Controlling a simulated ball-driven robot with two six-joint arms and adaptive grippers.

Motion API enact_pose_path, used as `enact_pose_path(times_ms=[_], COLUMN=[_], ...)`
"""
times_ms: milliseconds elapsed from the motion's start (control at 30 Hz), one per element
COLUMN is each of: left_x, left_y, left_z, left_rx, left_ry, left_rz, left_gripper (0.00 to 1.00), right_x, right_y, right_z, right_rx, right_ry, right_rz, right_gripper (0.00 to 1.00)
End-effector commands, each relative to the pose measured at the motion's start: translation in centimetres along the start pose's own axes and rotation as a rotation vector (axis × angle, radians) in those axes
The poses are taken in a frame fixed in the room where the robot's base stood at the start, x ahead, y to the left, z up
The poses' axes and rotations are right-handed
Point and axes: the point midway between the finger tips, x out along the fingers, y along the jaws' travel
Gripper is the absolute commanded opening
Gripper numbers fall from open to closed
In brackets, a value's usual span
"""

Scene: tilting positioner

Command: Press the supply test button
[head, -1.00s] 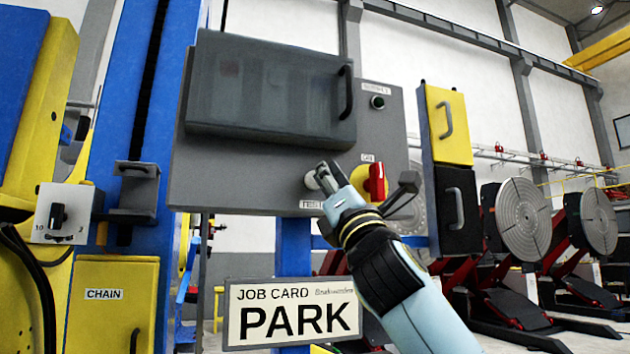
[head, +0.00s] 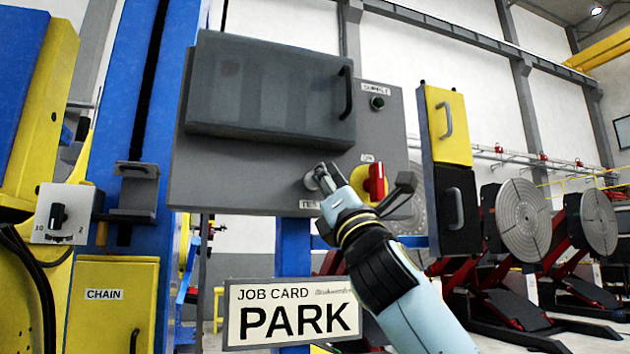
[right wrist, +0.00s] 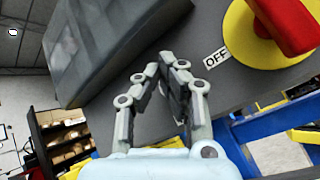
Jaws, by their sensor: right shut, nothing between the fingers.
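The grey supply panel (head: 240,200) faces me with a dark covered window on it. At its lower middle is a pale round button (head: 311,181) above a small label (head: 309,204), partly covered by my gripper. My right gripper (head: 324,172) is shut and empty, with its fingertips over the right side of that button. I cannot tell whether they touch it. In the right wrist view the closed fingertips (right wrist: 173,62) are in front of the panel, and the button is hidden.
A red rotary switch on a yellow disc (head: 375,182) sits just right of my gripper, labelled OFF in the right wrist view (right wrist: 215,57). A PARK job card (head: 292,313) hangs below.

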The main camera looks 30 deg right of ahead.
Motion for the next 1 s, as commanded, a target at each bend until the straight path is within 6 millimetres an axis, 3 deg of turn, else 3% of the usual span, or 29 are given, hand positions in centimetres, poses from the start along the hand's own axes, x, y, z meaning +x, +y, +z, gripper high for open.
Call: enact_pose_path(times_ms=[500, 1000], left_x=[0.0, -0.6], left_y=[0.0, 0.0], left_z=[0.0, -0.1], left_rx=[0.0, 0.0], left_ry=[0.0, 0.0], left_rz=[0.0, 0.0], left_gripper=[0.4, 0.4], right_x=[0.1, -1.1], right_y=[-0.1, 0.8], right_z=[-0.1, 0.8], right_rx=[0.001, 0.001], right_ry=[0.0, 0.0], right_rz=[-0.001, -0.001], right_gripper=[0.0, 0.0])
